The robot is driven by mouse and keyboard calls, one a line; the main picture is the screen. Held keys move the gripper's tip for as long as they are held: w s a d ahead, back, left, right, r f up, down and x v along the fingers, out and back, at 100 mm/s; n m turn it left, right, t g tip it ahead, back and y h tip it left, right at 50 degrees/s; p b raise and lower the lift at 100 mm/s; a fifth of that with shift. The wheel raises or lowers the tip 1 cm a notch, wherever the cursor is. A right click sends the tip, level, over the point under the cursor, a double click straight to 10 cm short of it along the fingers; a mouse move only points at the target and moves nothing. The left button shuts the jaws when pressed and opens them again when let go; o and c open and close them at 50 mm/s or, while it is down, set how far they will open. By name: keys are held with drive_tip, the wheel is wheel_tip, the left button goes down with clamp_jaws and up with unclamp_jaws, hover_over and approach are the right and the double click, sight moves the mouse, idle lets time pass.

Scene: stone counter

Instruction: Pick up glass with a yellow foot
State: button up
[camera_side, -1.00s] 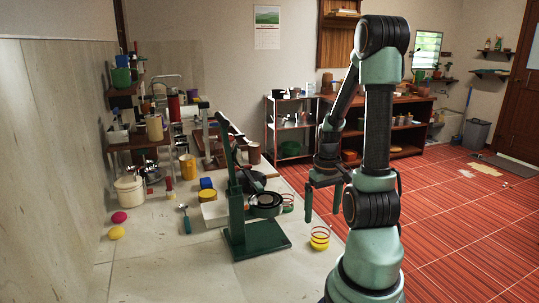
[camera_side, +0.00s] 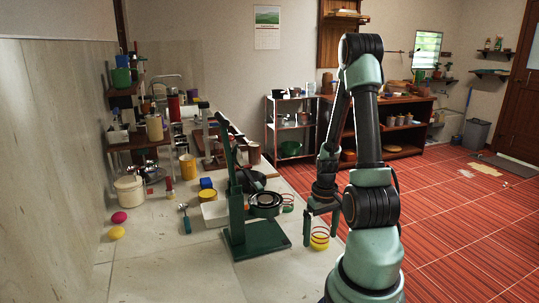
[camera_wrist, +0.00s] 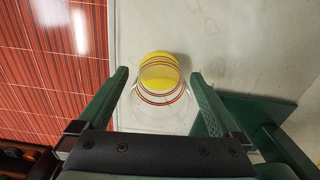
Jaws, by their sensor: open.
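The glass with a yellow foot (camera_side: 319,244) stands near the right edge of the counter, to the right of the green stand's base. It is clear with red rings, and its yellow foot also shows in the wrist view (camera_wrist: 160,76). My gripper (camera_side: 320,228) is open, its fingers pointing down close to the glass. In the wrist view my open gripper (camera_wrist: 158,85) has one finger on each side of the glass, with gaps between the fingers and the glass. I cannot tell the exact height of the fingertips against it.
A dark green stand (camera_side: 257,241) with a round holder is just left of the glass. A second glass with a green foot (camera_side: 287,209) sits behind the holder. The counter edge and red floor (camera_wrist: 50,80) are close by. The front counter is clear.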

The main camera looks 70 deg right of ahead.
drive_tip(key=c, duration=1.3)
drive_tip(key=shift+r, duration=0.1)
